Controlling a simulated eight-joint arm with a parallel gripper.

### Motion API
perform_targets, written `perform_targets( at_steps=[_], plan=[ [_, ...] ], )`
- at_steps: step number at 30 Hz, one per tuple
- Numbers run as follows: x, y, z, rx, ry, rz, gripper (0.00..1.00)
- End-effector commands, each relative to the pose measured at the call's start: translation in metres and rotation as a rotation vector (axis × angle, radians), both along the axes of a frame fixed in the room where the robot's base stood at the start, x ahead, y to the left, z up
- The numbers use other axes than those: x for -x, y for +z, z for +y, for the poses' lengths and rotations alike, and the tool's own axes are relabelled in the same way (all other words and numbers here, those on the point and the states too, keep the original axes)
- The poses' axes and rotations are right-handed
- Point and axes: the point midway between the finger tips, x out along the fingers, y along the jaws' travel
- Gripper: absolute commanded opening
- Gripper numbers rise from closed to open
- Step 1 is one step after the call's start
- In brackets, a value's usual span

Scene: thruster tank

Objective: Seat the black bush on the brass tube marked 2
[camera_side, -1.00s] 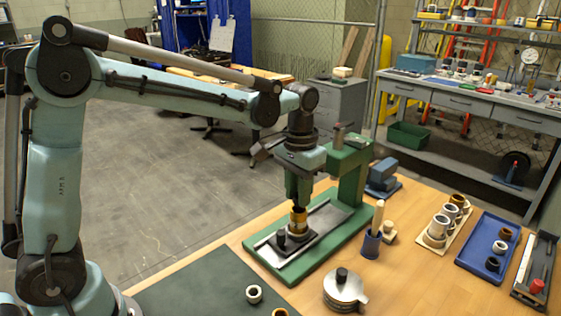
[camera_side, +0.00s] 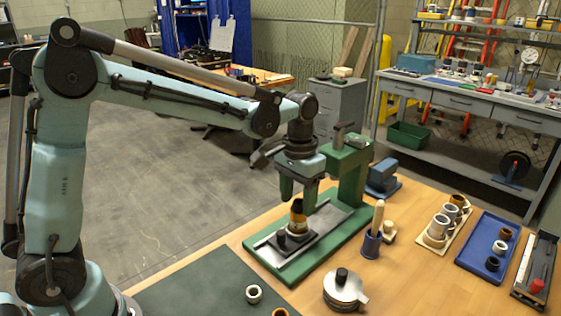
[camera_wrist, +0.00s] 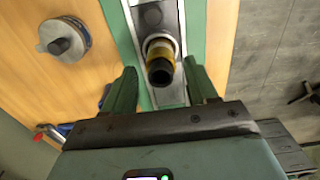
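The brass tube (camera_side: 298,219) stands upright on the bed of the green press. In the wrist view the tube (camera_wrist: 159,48) points toward the camera. I cannot read a mark on it. The black bush (camera_side: 297,205) is on the tube's upper end and stands up above the brass. It also shows in the wrist view (camera_wrist: 160,76). How far it is pushed on is unclear. My gripper (camera_side: 299,203) is open, with one finger on each side of the bush and visible gaps between. It also shows in the wrist view (camera_wrist: 161,70).
The green press column (camera_side: 350,175) rises close behind my gripper. A round metal piece with a black knob (camera_side: 343,292), a blue cup with a wooden-handled tool (camera_side: 371,244), a tube rack (camera_side: 452,238) and a blue tray (camera_side: 478,262) of bushes stand to the right.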

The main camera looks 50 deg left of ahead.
Motion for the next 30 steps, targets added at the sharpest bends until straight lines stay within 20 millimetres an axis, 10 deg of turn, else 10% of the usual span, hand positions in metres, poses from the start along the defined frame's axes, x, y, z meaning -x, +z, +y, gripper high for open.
perform_targets(
  at_steps=[11,30],
  plan=[
    [0.0,0.012,0.0,0.0,0.0,0.0,0.58],
    [0.0,0.11,0.0,0.0,0.0,0.0,0.58]
  ],
)
